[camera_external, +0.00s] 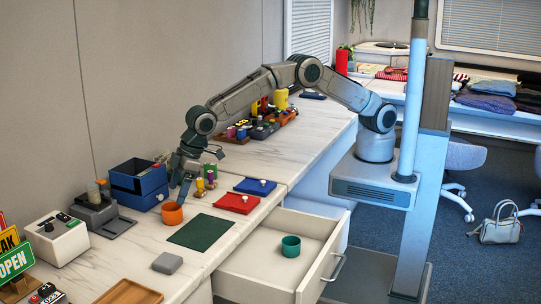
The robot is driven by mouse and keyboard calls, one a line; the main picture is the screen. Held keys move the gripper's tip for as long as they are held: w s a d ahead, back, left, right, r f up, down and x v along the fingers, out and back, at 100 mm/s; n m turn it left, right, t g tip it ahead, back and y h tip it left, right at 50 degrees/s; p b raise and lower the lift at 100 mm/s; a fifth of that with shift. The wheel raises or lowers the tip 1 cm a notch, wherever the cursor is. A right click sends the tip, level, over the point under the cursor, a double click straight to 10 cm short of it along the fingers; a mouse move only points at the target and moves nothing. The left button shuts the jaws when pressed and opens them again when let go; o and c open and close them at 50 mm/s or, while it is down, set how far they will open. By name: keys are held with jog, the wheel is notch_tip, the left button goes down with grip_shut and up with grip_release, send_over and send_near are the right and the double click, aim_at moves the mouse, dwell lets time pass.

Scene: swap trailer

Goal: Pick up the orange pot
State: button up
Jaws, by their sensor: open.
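The orange pot (172,213) is a small open cup. My gripper (180,190) is open and points down, just above and behind the pot. From this view I cannot tell whether a finger touches the pot's rim. The fingertips are small and partly unclear against the blue box.
A blue box (138,183) stands close behind the pot. Small coloured bottles (205,180) stand to its right. A dark green mat (202,232) and a red tray (236,203) lie nearby. An open drawer (262,270) holds a teal cup (290,246).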

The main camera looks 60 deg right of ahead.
aim_at(171, 208)
jog(key=shift+p+x, duration=0.65)
jog(key=shift+x, duration=2.85)
jog(key=shift+a+r, duration=0.1)
jog(key=shift+a, duration=0.05)
jog(key=c, duration=1.1)
